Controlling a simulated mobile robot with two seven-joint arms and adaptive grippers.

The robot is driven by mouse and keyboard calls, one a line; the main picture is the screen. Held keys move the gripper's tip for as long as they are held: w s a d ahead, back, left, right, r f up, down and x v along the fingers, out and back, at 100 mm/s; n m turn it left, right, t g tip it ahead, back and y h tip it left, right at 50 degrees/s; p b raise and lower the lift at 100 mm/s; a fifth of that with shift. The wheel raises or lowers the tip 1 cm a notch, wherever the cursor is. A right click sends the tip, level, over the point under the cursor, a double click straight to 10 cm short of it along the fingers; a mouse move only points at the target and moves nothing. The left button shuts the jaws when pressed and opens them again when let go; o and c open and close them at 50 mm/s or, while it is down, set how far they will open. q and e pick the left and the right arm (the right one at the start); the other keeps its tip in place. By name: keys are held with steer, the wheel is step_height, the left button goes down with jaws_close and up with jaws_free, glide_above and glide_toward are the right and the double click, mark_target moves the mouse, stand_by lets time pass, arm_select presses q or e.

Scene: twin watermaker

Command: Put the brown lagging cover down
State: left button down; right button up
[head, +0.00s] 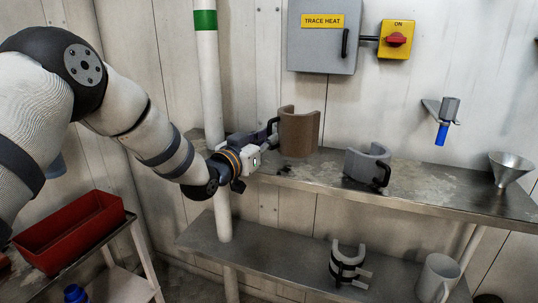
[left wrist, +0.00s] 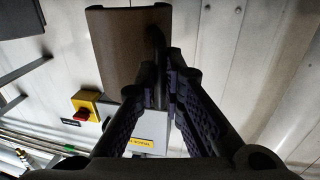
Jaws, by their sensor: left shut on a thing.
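The brown lagging cover (head: 299,132) is a curved, open-sided half shell. It stands upright at the upper metal shelf, its lower edge at or just above the surface; I cannot tell whether it touches. My left gripper (head: 273,131) reaches in from the left and is shut on the cover's dark handle. In the left wrist view the brown cover (left wrist: 122,50) fills the upper left, and the fingers of my left gripper (left wrist: 167,75) close around the handle. My right gripper is not in view.
The upper shelf (head: 440,195) also carries a grey lagging cover (head: 368,165) close on the right and a metal funnel (head: 510,168). A white pipe (head: 210,80) rises at the left.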

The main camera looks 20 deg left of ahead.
arm_select(q)
steer(key=f, duration=0.3)
steer(key=shift+w+f, duration=0.15)
steer(key=shift+w, duration=0.05)
steer(key=shift+f, duration=0.15)
steer(key=c, duration=1.7)
jaws_free()
steer(key=shift+f, duration=0.1)
